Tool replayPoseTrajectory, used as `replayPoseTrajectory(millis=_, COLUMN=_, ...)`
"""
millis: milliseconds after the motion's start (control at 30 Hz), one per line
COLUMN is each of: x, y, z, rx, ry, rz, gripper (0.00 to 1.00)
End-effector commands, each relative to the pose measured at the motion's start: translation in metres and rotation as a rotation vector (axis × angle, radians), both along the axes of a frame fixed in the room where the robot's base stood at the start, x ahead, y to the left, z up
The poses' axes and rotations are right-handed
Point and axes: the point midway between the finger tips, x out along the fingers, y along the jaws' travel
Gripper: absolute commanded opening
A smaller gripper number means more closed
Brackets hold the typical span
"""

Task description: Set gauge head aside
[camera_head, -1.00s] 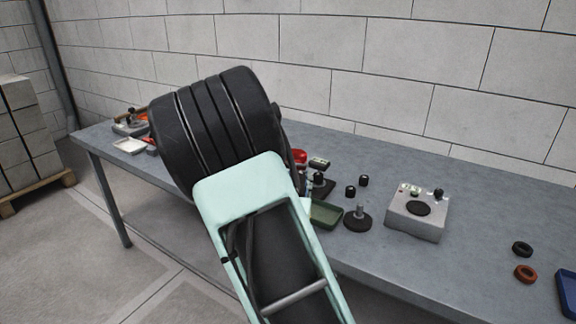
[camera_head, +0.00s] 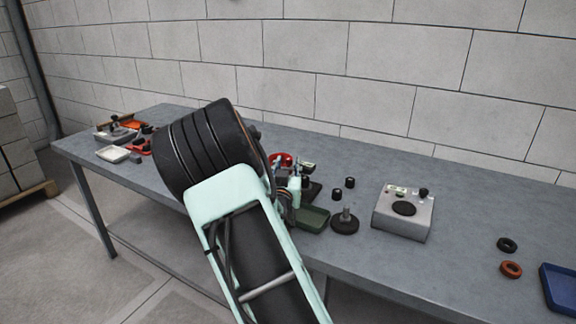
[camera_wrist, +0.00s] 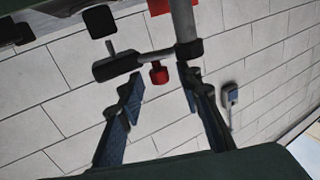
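In the wrist view my gripper (camera_wrist: 160,80) has its two blue-padded fingers apart. A small red knob (camera_wrist: 158,72) shows between the fingertips, on a black and grey cross-piece (camera_wrist: 120,65) joined to a grey post (camera_wrist: 184,22). A dark square-faced part (camera_wrist: 100,21) sits above the cross-piece on a short stem. I cannot tell for certain which part is the gauge head. Nothing is visibly pinched. In the head view my arm hides much of the table's middle; a red part (camera_head: 281,160) shows just beyond my wrist.
On the grey bench (camera_head: 460,215) are a green tray (camera_head: 313,219), a black disc with a post (camera_head: 345,222), a grey box with a dark round top (camera_head: 403,212), a black ring (camera_head: 507,244), an orange ring (camera_head: 511,269) and a blue bin (camera_head: 562,288). A white tray (camera_head: 116,153) lies left.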

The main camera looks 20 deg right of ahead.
Motion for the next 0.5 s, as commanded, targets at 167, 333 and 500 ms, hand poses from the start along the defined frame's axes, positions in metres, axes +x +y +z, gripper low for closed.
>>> replayPoseTrajectory(millis=167, x=-0.0002, y=0.0000, z=-0.0001, rx=0.000, ry=0.000, rz=0.000, gripper=0.28)
replayPoseTrajectory(millis=333, x=-0.0003, y=0.0001, z=-0.0001, rx=0.000, ry=0.000, rz=0.000, gripper=0.10)
replayPoseTrajectory(millis=500, x=-0.0004, y=0.0000, z=0.0000, rx=0.000, ry=0.000, rz=0.000, gripper=0.00)
